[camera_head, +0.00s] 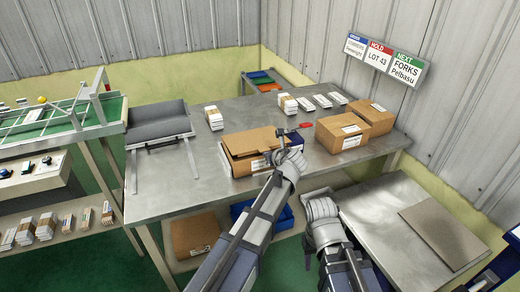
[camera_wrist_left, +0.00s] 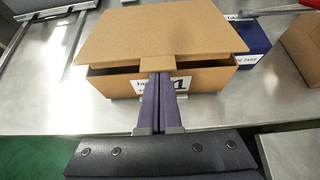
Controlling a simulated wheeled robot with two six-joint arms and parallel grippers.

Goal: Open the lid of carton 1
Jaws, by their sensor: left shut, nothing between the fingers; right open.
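Carton 1 (camera_head: 243,165) is a brown cardboard box on the metal table, with a "1" on its white front label in the left wrist view (camera_wrist_left: 205,80). Its lid (camera_wrist_left: 160,28) lies tilted over the top, with a dark gap beneath its front edge and a small tab (camera_wrist_left: 157,63) at the front middle. My left gripper (camera_head: 281,142) is at the carton's right front in the head view. Its closed, empty fingers (camera_wrist_left: 161,78) overlap the tab in the left wrist view; contact is unclear. My right gripper (camera_head: 318,207) is low by the table's front edge, its fingers hardly visible.
A dark blue box (camera_wrist_left: 248,42) stands right beside the carton. Two closed brown cartons (camera_head: 343,133) (camera_head: 371,116) stand further right. White packs (camera_head: 214,118) lie behind, and a grey stand (camera_head: 160,125) is at the left. Bare table (camera_head: 200,195) lies in front.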

